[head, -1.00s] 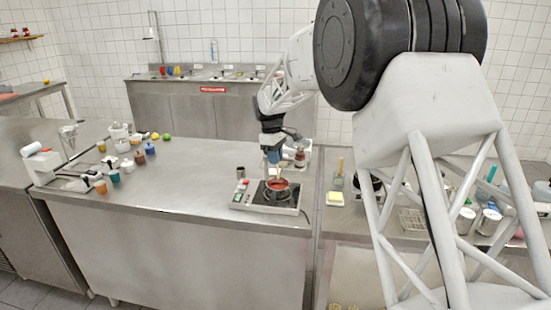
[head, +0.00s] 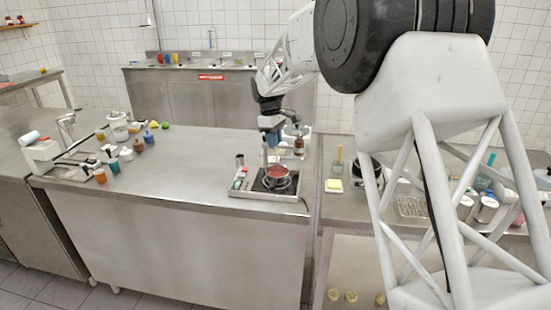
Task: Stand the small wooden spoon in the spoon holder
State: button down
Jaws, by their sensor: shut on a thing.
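My gripper (head: 271,138) is above the hotplate at the right end of the steel counter, pointing down. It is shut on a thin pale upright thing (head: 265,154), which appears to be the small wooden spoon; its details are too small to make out. The spoon's lower end is beside or just behind the left rim of a small pot of red sauce (head: 279,171). A small grey metal cup (head: 240,160), possibly the spoon holder, stands to the left of the gripper, behind the hotplate's left end. Its inside is hidden.
The pot sits on the black-topped hotplate (head: 249,187) near the counter's front edge. A brown bottle (head: 299,146) stands close right of the gripper. Several coloured jars (head: 138,145) stand at the left. The counter's middle (head: 190,170) is clear.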

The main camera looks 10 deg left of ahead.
jog(key=w+a+f, duration=0.1)
jog(key=w+a, duration=0.4)
jog(key=a, duration=0.3)
jog(key=w+a+f+t, duration=0.1)
jog(key=w+a, duration=0.5)
jog(key=a, duration=0.3)
jog(key=shift+f+t, duration=0.3)
jog(key=shift+a, duration=0.1)
jog(key=shift+s+f, duration=0.1)
jog(key=shift+f, duration=0.15)
dwell(0.3)
jog(key=shift+f, duration=2.9)
jog(key=c, duration=0.5)
grip_release()
jog(key=shift+c, duration=0.2)
